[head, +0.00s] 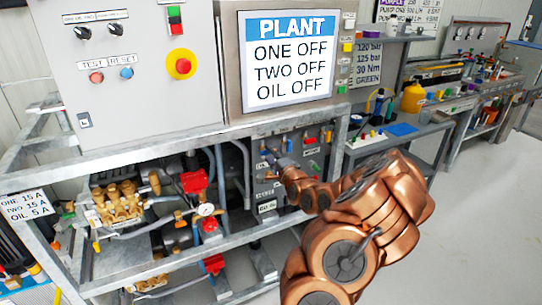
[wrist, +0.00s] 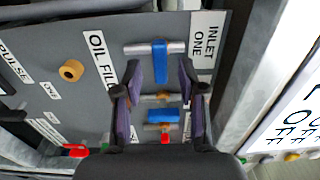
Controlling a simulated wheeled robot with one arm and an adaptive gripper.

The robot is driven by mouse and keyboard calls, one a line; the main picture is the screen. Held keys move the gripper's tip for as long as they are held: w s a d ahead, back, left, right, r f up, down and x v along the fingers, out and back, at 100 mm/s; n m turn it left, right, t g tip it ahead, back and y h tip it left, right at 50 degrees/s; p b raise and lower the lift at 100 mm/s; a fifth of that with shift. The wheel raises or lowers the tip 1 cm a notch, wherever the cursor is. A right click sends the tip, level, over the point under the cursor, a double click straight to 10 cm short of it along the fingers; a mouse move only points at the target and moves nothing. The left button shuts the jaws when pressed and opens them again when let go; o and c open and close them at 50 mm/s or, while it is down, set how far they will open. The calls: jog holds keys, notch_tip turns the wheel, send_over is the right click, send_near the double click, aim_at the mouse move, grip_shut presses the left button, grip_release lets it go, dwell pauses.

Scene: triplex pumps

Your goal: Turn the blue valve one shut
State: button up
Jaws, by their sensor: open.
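In the wrist view a blue lever handle (wrist: 160,62) sits on a short silver pipe on the grey panel, beside the label INLET ONE (wrist: 207,45). The handle lies crosswise to its pipe. A second, shorter blue handle (wrist: 163,115) sits lower in the picture on another fitting. My gripper (wrist: 159,72) is open, with one dark finger on each side of the INLET ONE handle's lower end. In the head view my arm reaches to the valve panel (head: 267,192) and hides much of the handles.
The metal frame rail (head: 230,128) runs above the panel. Brass fittings and a red-handled pump part (head: 194,182) stand left. Open floor (head: 470,220) lies right.

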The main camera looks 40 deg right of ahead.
jog(key=v, duration=0.7)
dwell(0.7)
